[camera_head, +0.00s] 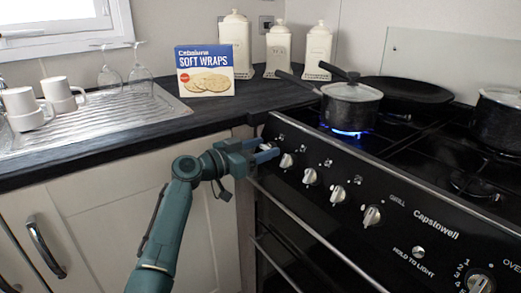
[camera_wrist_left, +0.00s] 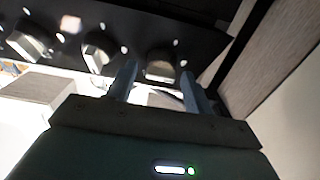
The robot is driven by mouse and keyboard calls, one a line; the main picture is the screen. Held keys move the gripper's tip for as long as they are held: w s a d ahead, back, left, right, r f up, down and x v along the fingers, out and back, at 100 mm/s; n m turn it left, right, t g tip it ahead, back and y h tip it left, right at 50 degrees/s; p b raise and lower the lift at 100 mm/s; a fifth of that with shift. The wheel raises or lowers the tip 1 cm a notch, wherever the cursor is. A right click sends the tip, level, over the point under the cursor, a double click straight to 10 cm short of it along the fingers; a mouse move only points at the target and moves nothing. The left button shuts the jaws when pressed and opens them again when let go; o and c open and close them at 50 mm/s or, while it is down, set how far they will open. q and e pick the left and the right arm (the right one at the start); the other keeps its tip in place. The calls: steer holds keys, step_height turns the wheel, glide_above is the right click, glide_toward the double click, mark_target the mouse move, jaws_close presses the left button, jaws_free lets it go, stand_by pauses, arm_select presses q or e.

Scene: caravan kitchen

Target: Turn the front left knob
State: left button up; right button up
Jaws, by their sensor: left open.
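The leftmost knob (camera_head: 286,160) is a silver control on the black cooker's sloping front panel. My left gripper (camera_head: 267,154) is open and close to this knob, pointing at the panel from the left. In the left wrist view, a knob (camera_wrist_left: 160,69) shows between the two fingertips of the gripper (camera_wrist_left: 157,79), with a finger to each side. I cannot tell whether the fingers touch it. A blue flame (camera_head: 350,132) burns under the lidded saucepan (camera_head: 350,106) on the front left burner. My right gripper is not in view.
Another knob (camera_head: 310,176) sits just right of the leftmost one, with several more along the panel. An oven handle rail (camera_head: 320,235) runs below. The saucepan's handle (camera_head: 298,83) points left over the dark worktop (camera_head: 110,150).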

arm_select(q)
steer(key=shift+c, duration=0.5)
steer(key=c, duration=0.9)
steer(key=shift+o, duration=0.2)
